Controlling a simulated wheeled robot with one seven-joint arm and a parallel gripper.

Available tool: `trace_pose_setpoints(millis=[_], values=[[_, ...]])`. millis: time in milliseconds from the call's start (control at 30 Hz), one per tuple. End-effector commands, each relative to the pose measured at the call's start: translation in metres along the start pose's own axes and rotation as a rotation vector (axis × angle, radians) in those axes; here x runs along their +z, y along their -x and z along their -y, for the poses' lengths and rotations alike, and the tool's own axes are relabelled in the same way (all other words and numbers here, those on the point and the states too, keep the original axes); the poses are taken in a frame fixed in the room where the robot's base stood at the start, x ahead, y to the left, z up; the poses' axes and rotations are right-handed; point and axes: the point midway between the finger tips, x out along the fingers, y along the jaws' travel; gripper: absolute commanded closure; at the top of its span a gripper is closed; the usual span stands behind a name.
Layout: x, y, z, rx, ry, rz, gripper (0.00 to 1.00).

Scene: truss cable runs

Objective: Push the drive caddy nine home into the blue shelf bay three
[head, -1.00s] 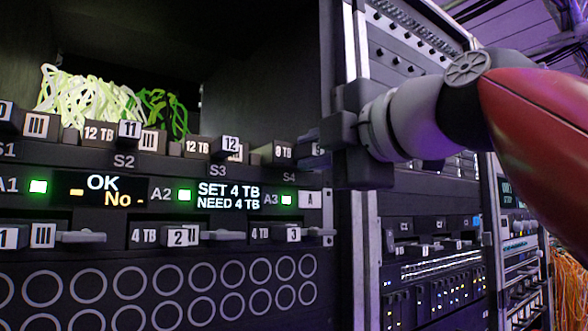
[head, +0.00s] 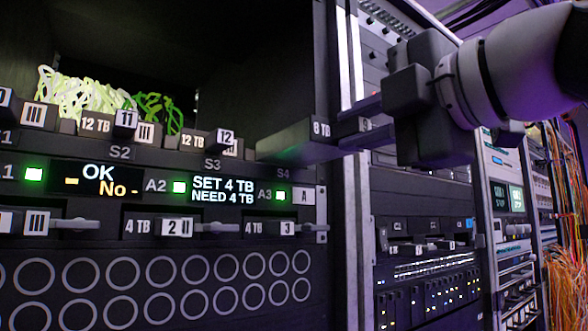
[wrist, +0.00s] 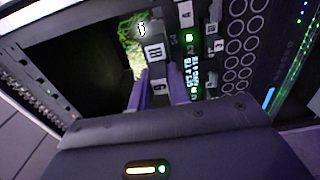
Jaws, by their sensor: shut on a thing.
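A dark drive caddy (head: 297,140) with an "8 TB" label juts out from the upper row at S4. My gripper (head: 372,117) is shut on its front end, right of that label. A second label there is partly covered, and its number is not readable in the head view. In the wrist view the caddy's labelled front (wrist: 160,86) shows between the two purple fingers. The caddy's rear is above the S4 mark (head: 283,173). No shelf marked blue, and no bay three of one, can be clearly told.
Caddies 11 (head: 126,119) and 12 (head: 225,137) stand in the same row to the left. Below are displays (head: 223,189) and caddies 2 (head: 177,227) and 3 (head: 287,229). A rack post (head: 348,215) stands close on the right, with another equipment rack (head: 428,280) beyond.

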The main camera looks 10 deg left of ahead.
Motion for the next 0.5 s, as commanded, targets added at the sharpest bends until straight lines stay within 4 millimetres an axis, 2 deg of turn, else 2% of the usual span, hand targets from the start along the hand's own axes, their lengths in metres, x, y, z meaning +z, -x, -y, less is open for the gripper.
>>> trace_pose_setpoints(millis=[500], values=[[-0.0005,0.0087,-0.0011,0.004,0.001,0.000,1.00]])
